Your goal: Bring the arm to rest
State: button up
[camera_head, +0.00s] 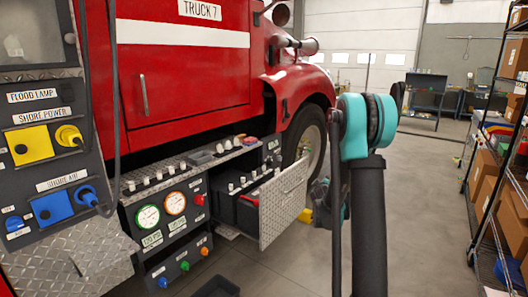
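My arm rises in the right half of the head view, a dark tube with a teal joint at its top. Beyond it, a partly hidden teal and dark part low beside the open drawer (284,206) seems to be my arm's far end with my gripper (322,207). Its fingers are too small and covered to make out. I cannot tell whether it touches the drawer or holds anything. The drawer has a diamond-plate front and stands pulled out from the pump panel (172,222), with dark items inside.
The red truck (190,85) fills the left and middle. Yellow (29,144) and blue (52,207) connection boxes sit at the left. A shelving rack (497,150) with boxes stands at the right. A small yellow thing (305,215) is near the drawer. Floor (425,215) between arm and rack is clear.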

jog(key=s+a+f+m+g+y, duration=0.1)
jog(key=s+a+f+m+g, duration=0.1)
jog(key=s, duration=1.3)
jog(key=s+a+f+m+g+y, duration=0.1)
jog(key=s+a+f+m+g, duration=0.1)
jog(key=s, duration=1.4)
jog(key=s+a+f+m+g+y, duration=0.1)
jog(key=s+a+f+m+g, duration=0.2)
jog(key=s, duration=1.2)
jog(key=g, duration=0.3)
jog(key=shift+s+a+f+y, duration=0.2)
jog(key=shift+a+f+y, duration=0.1)
jog(key=shift+a, duration=0.1)
jog(key=shift+r, duration=0.1)
